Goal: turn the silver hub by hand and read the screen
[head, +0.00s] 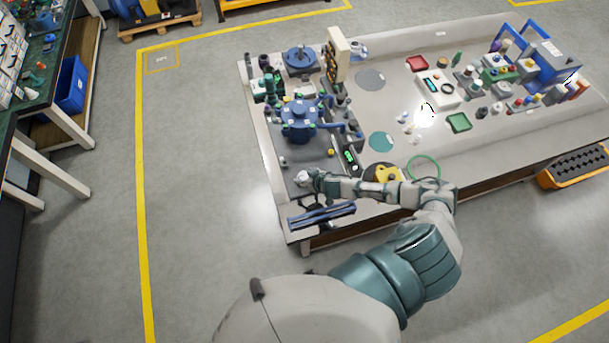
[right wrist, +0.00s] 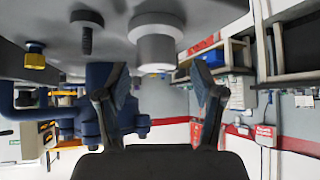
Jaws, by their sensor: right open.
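In the right wrist view a silver stepped cylinder, which looks like the silver hub (right wrist: 156,42), stands on the grey bench surface, seen upside down. My right gripper (right wrist: 163,82) is open, its two fingers apart on either side of the view below the hub. I cannot tell whether they touch it. In the head view my right arm reaches left over the bench, and the right gripper (head: 308,180) is at the front left part of the bench. A small dark screen with green marks (head: 349,157) sits just behind it; its text is too small to read.
The workbench (head: 455,150) carries a blue flanged vessel (head: 300,117), a cream panel (head: 336,57), a green ring (head: 424,168) and a blue press (head: 552,65). A blue-barred item (head: 321,216) lies at the near corner. A threaded bolt (right wrist: 87,30) stands beside the hub. Floor to the left is clear.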

